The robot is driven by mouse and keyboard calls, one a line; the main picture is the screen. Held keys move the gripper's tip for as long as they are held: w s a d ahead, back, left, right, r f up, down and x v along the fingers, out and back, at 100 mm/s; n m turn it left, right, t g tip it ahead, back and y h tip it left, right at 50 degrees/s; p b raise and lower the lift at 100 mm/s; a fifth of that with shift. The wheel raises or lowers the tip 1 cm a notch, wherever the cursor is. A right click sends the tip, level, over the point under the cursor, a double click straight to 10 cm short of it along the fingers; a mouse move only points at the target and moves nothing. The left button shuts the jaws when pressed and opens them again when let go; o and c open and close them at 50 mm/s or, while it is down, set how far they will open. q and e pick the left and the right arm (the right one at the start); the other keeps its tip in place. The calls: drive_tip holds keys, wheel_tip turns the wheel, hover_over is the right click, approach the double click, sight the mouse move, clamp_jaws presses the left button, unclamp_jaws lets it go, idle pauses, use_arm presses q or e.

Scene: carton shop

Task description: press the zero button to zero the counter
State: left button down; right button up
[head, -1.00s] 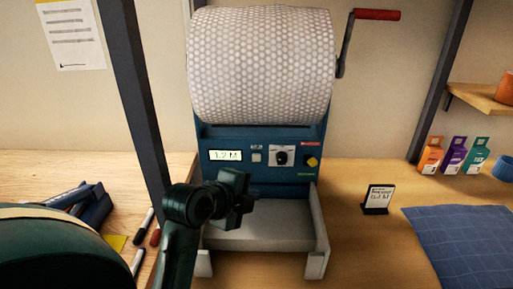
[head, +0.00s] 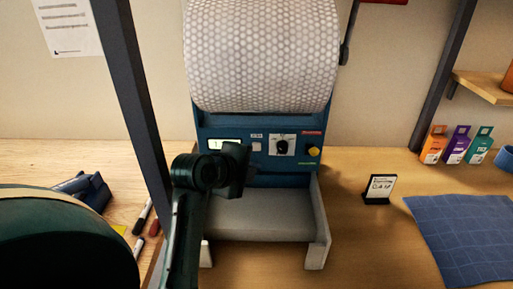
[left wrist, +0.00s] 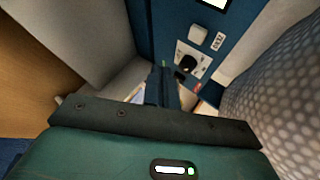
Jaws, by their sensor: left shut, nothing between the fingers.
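The blue dispenser (head: 300,175) carries a control panel under a large roll. The zero button (head: 257,147) is a small pale square on that panel, with a label above it; in the left wrist view the button (left wrist: 198,34) is near the top with its ZERO label beside it. That gripper is shut and empty, in front of the panel, below and left of the button. In the left wrist view its fingers (left wrist: 162,80) point toward the panel, apart from the button. My right gripper is not in view.
A black dial (head: 281,146) and a yellow knob (head: 313,152) sit right of the button. The bubble-wrap roll (head: 262,55) hangs above. A grey tray (head: 265,220) lies below. A small card (head: 380,188) stands on the bench, left of a blue mat (head: 465,235).

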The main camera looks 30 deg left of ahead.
sight(260, 151)
use_arm(q)
drive_tip(key=shift+w+a, duration=0.45)
drive_tip(key=shift+w, duration=0.3)
drive_tip(key=shift+w+a, duration=0.4)
drive_tip(key=shift+w, duration=0.3)
drive_tip(key=shift+w+a, duration=0.45)
drive_tip(key=shift+w, duration=0.3)
drive_tip(key=shift+a, duration=0.1)
drive_tip(key=shift+w+a, duration=0.15)
drive_tip(key=shift+w, duration=0.2)
drive_tip(key=shift+w+a, duration=0.25)
drive_tip(key=shift+w, duration=0.1)
idle(1.0)
idle(0.3)
drive_tip(key=shift+s+d, duration=0.5)
drive_tip(key=shift+s, duration=0.25)
drive_tip(key=s+d, duration=0.1)
drive_tip(key=s, duration=0.2)
drive_tip(key=s+d, duration=0.1)
drive_tip(key=shift+s+d, duration=0.15)
drive_tip(key=shift+d, duration=0.15)
